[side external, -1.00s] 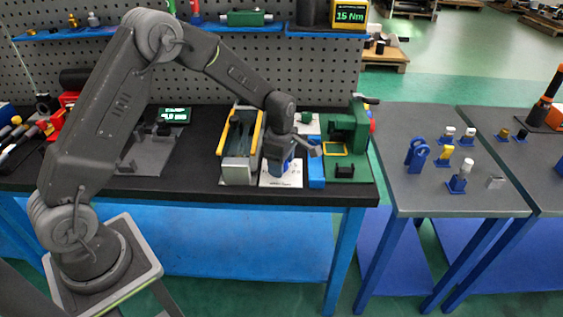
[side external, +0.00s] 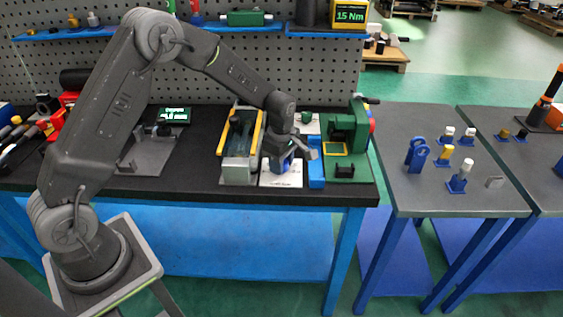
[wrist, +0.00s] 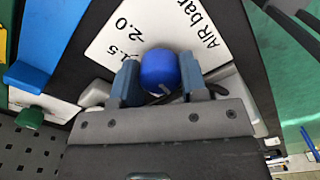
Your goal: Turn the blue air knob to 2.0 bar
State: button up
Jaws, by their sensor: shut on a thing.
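The blue air knob (wrist: 160,72) shows in the wrist view as a round blue cap with a pale mark on its side. My gripper (wrist: 160,82) is shut on it, one finger on each side. The white dial plate (wrist: 185,25) around the knob reads "AIR bar", "2.0" and a partly covered figure ending in ".5". My gripper hides the rest of the scale. In the side view my gripper (side external: 282,163) is low over the white plate (side external: 283,180), and the knob is mostly hidden by it.
A grey fixture with yellow rails (side external: 240,165) stands just left of the plate. A blue block (side external: 316,176) and a green machine (side external: 348,145) stand close on the right.

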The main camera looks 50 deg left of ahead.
jog(key=m, duration=0.4)
jog(key=shift+m, duration=0.3)
jog(key=m, duration=0.4)
jog(key=shift+m, duration=0.3)
jog(key=m, duration=0.4)
jog(key=shift+m, duration=0.3)
jog(key=m, duration=1.1)
jog(key=shift+m, duration=0.3)
jog(key=m, duration=0.4)
jog(key=shift+m, duration=2.3)
